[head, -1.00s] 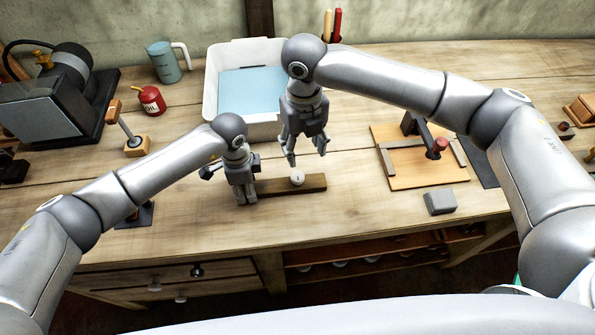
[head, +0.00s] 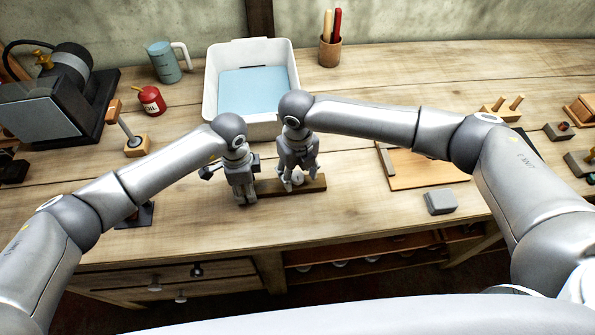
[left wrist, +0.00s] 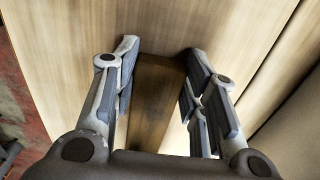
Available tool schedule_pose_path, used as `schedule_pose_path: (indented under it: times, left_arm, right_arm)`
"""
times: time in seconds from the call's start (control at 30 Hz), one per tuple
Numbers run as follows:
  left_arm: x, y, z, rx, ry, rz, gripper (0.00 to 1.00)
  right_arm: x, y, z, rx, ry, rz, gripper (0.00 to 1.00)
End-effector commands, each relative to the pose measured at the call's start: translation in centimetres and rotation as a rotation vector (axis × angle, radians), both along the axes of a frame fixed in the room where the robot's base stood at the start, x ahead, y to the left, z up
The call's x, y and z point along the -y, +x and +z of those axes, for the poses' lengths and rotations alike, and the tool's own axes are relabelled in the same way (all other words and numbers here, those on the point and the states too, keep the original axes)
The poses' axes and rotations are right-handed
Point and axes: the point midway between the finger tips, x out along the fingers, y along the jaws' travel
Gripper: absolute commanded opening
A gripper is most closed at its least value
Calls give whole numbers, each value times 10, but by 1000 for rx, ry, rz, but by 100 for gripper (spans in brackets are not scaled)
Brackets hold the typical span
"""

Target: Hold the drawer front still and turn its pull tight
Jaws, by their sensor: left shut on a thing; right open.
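The drawer front (head: 318,184) is a dark brown wooden strip lying on the bench near its front edge. My left gripper (head: 245,201) is shut on its left end. The left wrist view shows the brown strip (left wrist: 152,95) between the two fingers. The pull (head: 297,177) is a small pale round knob on the middle of the drawer front. My right gripper (head: 298,184) is open, pointing down, with its fingers around the pull. I cannot tell whether the fingers touch it. The fingers partly hide the pull and the strip.
A white bin (head: 210,95) with a blue bottom stands behind the grippers. A grey block (head: 440,202) and a wooden board (head: 425,168) lie to the right. A red oil can (head: 151,100) stands at the left. The bench front between them is clear.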

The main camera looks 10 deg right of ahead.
Motion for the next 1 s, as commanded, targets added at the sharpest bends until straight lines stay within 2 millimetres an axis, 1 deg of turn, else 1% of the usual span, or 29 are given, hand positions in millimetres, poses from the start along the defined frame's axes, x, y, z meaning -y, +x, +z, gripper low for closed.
schedule_pose_path:
  times: [0.27, 0.37, 0.63, 0.87, 1.0]
  left_arm:
    - [0, 0, 0, 0, -1, 0, 9]
    - [0, 0, 0, 0, -1, 0, 9]
    - [0, 0, 0, 0, -1, -1, 9]
    - [0, 0, 0, 0, -1, -1, 9]
    - [0, 0, 0, 0, -1, -1, 9]
  right_arm:
    - [0, 0, -2, 0, 0, 0, 52]
    - [0, 0, -2, 0, 0, 0, 41]
    - [0, 0, -2, 0, 0, -1, 6]
    - [0, 0, -2, 0, 0, -18, 6]
    - [0, 0, -2, 0, 0, -64, 6]
